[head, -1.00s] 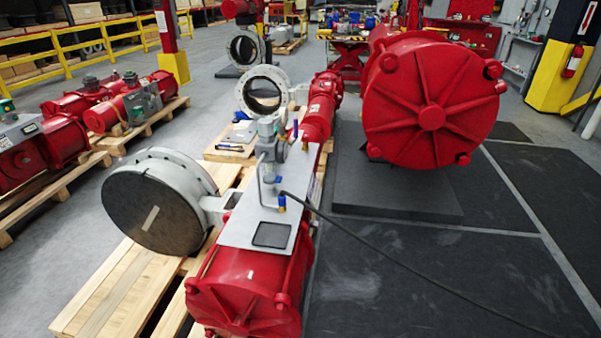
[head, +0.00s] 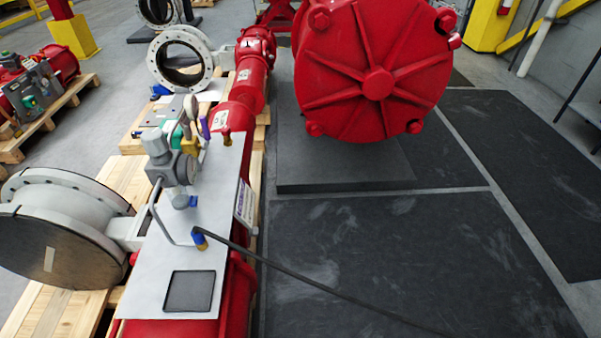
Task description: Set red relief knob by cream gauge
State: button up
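A grey regulator assembly (head: 170,160) with a clear bowl stands on the light metal plate (head: 172,262) on top of the red valve actuator. A round gauge seen nearly edge-on (head: 191,108) rises behind the regulator; its face and colour are not clear. A small purple part (head: 205,128) and a brass fitting (head: 227,137) are beside it. I cannot make out a red relief knob. My gripper is not in view.
A black hose (head: 310,284) runs from a blue and brass fitting (head: 199,238) across the dark floor mats (head: 420,260). A large red actuator (head: 375,75) stands on a dark block at the back. A grey-white valve body (head: 60,225) is at left. The mats at right are clear.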

aim_at(224, 130)
jog(key=i+l+z, duration=0.2)
jog(key=i+z, duration=0.3)
jog(key=i, duration=0.4)
jog(key=i+j+z, duration=0.2)
jog(key=i+z, duration=0.25)
jog(key=i, duration=1.4)
jog(key=i+l, duration=0.15)
jog(key=i, duration=0.85)
jog(key=u, duration=0.45)
jog(key=i+u, duration=0.1)
jog(key=u, duration=0.3)
jog(key=l+u, duration=0.1)
jog(key=u, duration=0.35)
jog(key=i+u, duration=0.1)
jog(key=u, duration=2.45)
